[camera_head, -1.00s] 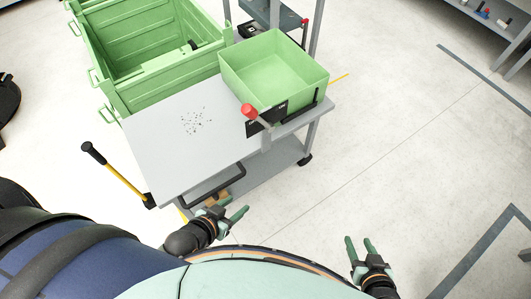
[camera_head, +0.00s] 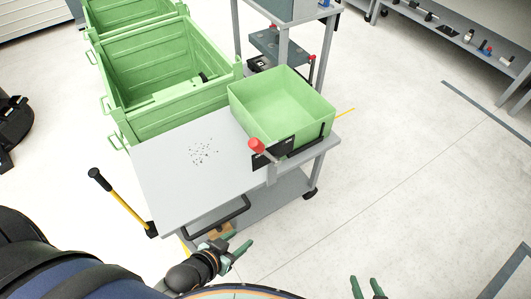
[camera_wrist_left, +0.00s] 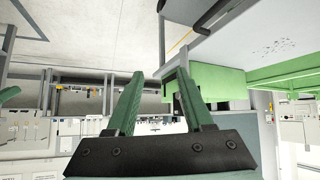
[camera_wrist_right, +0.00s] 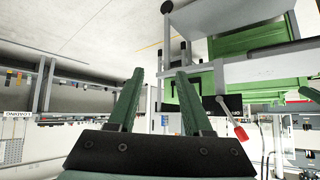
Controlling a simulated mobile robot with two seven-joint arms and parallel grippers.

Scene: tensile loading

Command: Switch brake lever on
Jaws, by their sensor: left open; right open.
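Two levers show on the grey cart (camera_head: 165,165) in the head view. One has a red knob (camera_head: 256,146) and stands by a black plate at the table's right side. The other is a yellow bar with a black grip (camera_head: 122,203), slanting out at the left side. I cannot tell which is the brake lever. A red handle (camera_wrist_right: 238,130) on a metal rod shows in the right wrist view. My left gripper (camera_head: 242,246) is open and empty at the cart's near edge. My right gripper (camera_head: 367,286) is open and empty, right of the cart and apart from it.
A green bin (camera_head: 285,110) sits on the cart's right part. Large green crates (camera_head: 165,75) stand behind the cart. A black push handle (camera_head: 222,218) runs along its near edge. A shelf (camera_head: 455,35) is at the back right. The floor right of the cart is clear.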

